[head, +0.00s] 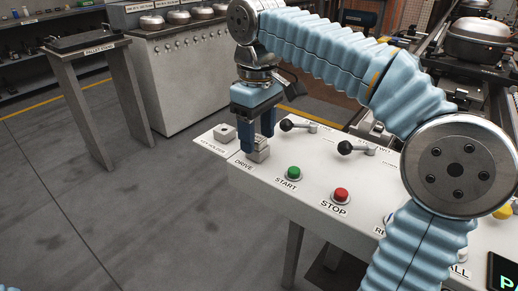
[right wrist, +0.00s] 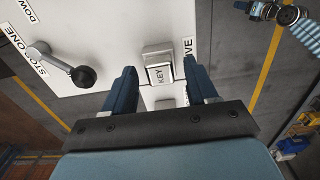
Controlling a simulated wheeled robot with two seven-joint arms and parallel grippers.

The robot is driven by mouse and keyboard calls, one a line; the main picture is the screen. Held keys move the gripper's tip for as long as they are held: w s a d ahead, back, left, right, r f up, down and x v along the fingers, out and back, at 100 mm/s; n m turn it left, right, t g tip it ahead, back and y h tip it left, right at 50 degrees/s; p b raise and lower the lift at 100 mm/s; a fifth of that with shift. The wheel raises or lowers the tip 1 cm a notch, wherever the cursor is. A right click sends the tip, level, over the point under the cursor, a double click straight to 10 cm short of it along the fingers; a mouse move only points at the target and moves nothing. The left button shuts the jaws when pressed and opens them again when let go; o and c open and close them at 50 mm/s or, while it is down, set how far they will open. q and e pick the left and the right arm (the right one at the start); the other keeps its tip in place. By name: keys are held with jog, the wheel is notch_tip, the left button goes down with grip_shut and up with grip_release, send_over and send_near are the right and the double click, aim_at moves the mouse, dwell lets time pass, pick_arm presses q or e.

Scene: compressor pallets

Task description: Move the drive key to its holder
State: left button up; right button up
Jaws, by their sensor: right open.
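The drive key (head: 261,151) is a grey block marked KEY, standing at the DRIVE label on the white console. It also shows in the right wrist view (right wrist: 158,73). My right gripper (head: 258,143) is open and points down over it, one finger on each side; the wrist view (right wrist: 161,70) shows gaps between the fingers and the key. The key holder (head: 224,132) is a grey block on a white plate at the console's left corner, apart from the gripper. My left arm's end (right wrist: 262,10) shows small at the right wrist view's top right; its jaws are unclear.
Green START (head: 293,173) and red STOP (head: 341,195) buttons stand to the right. Two black-knobbed levers (head: 287,125) (head: 345,147) stand behind them. A grey side table (head: 83,50) is at the far left. The floor left of the console is clear.

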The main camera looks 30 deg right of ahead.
aim_at(259, 137)
jog(key=shift+p, duration=0.45)
dwell(1.2)
grip_shut()
jog(key=shift+r+p, duration=1.45)
jog(key=shift+p, duration=0.1)
jog(key=shift+r, duration=1.45)
jog(key=shift+d, duration=0.1)
